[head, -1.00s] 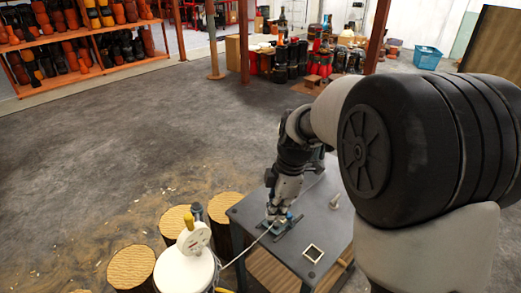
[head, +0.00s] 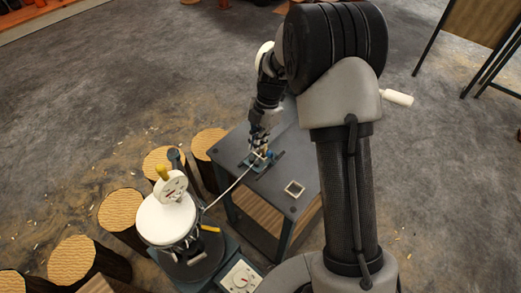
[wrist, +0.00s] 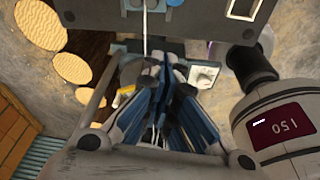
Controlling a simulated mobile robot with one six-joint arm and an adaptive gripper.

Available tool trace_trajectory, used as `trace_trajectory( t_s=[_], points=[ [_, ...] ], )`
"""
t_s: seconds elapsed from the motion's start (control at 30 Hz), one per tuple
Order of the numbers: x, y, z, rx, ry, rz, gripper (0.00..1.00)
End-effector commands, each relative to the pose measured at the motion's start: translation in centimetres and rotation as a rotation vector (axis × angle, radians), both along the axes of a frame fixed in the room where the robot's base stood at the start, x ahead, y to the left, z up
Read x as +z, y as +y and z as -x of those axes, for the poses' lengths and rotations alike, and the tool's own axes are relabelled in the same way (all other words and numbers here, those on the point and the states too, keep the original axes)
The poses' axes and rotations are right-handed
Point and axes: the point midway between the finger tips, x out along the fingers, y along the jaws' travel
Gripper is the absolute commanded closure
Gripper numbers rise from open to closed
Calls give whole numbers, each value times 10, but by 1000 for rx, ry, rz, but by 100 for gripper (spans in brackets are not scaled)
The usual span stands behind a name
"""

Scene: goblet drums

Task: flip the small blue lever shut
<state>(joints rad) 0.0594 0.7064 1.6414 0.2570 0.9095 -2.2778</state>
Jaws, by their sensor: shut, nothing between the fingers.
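A small blue part (head: 270,155), which looks like the lever, sits on a dark fixture (head: 257,163) on the grey table. My gripper (head: 259,151) points down just above the fixture, close beside the blue part. I cannot tell whether they touch. In the wrist view the gripper (wrist: 161,62) has its fingers together with nothing between them. A blue piece (wrist: 174,3) shows at the top edge of that view, mostly cut off. The lever's exact angle is too small to read.
The dark grey table (head: 282,178) has a small square frame (head: 294,188) on top. A thin rod (head: 229,188) runs from the fixture to a white round drum-like device (head: 166,218) with a gauge. Several wood stumps (head: 122,208) stand at the left. The floor behind is clear.

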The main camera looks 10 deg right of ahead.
Motion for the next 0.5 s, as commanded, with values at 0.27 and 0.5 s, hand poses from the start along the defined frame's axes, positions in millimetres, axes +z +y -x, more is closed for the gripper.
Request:
trace_trajectory(
  t_s=[0.27,0.5],
  points=[
    [-51,10,6,0,7,0,100],
    [-100,21,10,1,6,0,100]
  ],
)
